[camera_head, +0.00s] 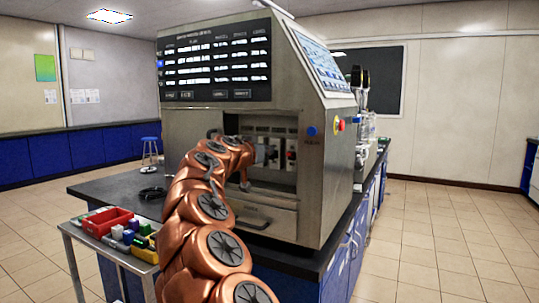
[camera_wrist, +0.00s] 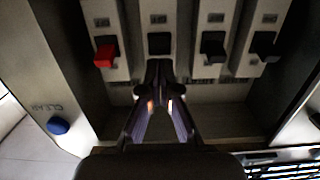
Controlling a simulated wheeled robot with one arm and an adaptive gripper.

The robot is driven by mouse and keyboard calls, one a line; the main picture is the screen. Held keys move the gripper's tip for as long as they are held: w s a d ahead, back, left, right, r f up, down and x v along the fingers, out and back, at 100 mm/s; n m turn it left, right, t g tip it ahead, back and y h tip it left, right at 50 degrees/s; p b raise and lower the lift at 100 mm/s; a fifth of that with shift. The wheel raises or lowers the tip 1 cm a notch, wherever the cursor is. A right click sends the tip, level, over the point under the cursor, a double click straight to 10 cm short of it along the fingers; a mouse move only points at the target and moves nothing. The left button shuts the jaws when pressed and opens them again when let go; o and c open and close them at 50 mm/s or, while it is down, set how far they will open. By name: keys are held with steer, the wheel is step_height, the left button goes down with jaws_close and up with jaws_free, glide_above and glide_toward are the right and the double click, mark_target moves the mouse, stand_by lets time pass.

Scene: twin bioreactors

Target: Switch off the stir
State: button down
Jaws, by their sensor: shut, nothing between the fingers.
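A row of rocker switches sits in a recess in the front of the grey bioreactor cabinet (camera_head: 310,215). In the wrist view a red switch (camera_wrist: 106,52) is at the left, then a black switch (camera_wrist: 160,44), a second black switch (camera_wrist: 213,47) and a third (camera_wrist: 265,46). The small labels by them are too blurred to read, so I cannot tell which is the stir. My gripper (camera_wrist: 158,68) is shut and empty, its tips close to the black switch beside the red one. I cannot tell whether they touch. In the head view my arm partly hides the recess.
A blue button (camera_wrist: 58,125) is beside the recess; a red and yellow stop button (camera_head: 339,124) is on the cabinet's side. A status screen (camera_head: 215,62) is above. A cart with a red tray (camera_head: 107,222) stands at left. Floor is free at right.

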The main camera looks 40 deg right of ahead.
steer(key=r+v, duration=0.1)
steer(key=v, duration=1)
steer(key=shift+r, duration=0.45)
steer(key=shift+s+a, duration=0.1)
